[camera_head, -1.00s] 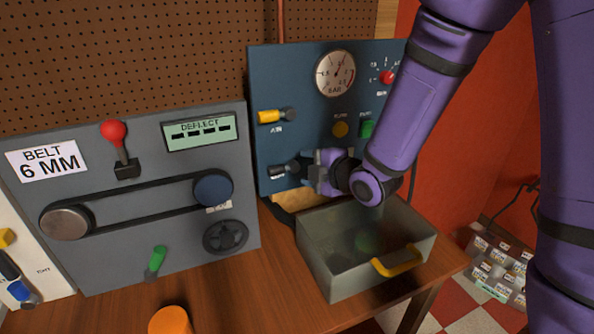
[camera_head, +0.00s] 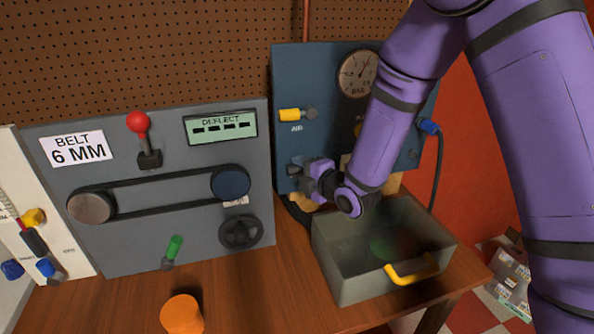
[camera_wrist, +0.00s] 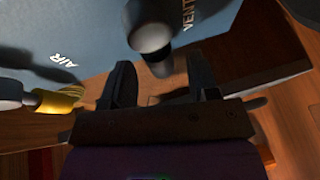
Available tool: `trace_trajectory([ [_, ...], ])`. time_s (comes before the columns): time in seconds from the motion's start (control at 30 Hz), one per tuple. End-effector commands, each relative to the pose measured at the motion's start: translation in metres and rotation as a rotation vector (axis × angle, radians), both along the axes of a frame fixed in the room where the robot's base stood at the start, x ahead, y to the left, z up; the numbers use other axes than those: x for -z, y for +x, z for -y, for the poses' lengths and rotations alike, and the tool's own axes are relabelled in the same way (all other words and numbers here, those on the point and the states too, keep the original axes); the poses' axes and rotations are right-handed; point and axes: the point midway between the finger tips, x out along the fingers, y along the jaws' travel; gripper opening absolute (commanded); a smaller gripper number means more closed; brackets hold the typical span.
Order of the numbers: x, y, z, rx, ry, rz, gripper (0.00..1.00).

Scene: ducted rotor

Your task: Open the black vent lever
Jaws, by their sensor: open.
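The black vent lever (camera_wrist: 150,34) shows in the wrist view beside the VENT lettering on the blue panel (camera_head: 290,68). Its rounded dark grip points up in that picture, and a stub (camera_wrist: 161,68) reaches down toward the gap between my fingers. My gripper (camera_wrist: 162,84) is open, with one dark finger on each side of that stub. I cannot tell whether either finger touches it. In the head view my gripper (camera_head: 304,174) is at the panel's lower left and mostly hides the lever.
An open grey bin (camera_head: 345,278) with a yellow handle stands below my arm. A grey belt panel (camera_head: 100,245) is at left; an orange cylinder (camera_head: 181,315) stands on the table.

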Motion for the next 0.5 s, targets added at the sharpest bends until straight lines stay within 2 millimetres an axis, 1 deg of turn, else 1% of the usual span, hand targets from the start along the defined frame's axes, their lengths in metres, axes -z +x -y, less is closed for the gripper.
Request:
trace_trajectory([
  [0.1, 0.002, 0.009, -0.008, -0.001, 0.001, 0.001, 0.55],
  [0.2, 0.003, 0.013, -0.011, 0.000, 0.001, -0.001, 0.55],
  [0.5, 0.003, 0.015, -0.012, 0.000, 0.001, -0.001, 0.55],
])
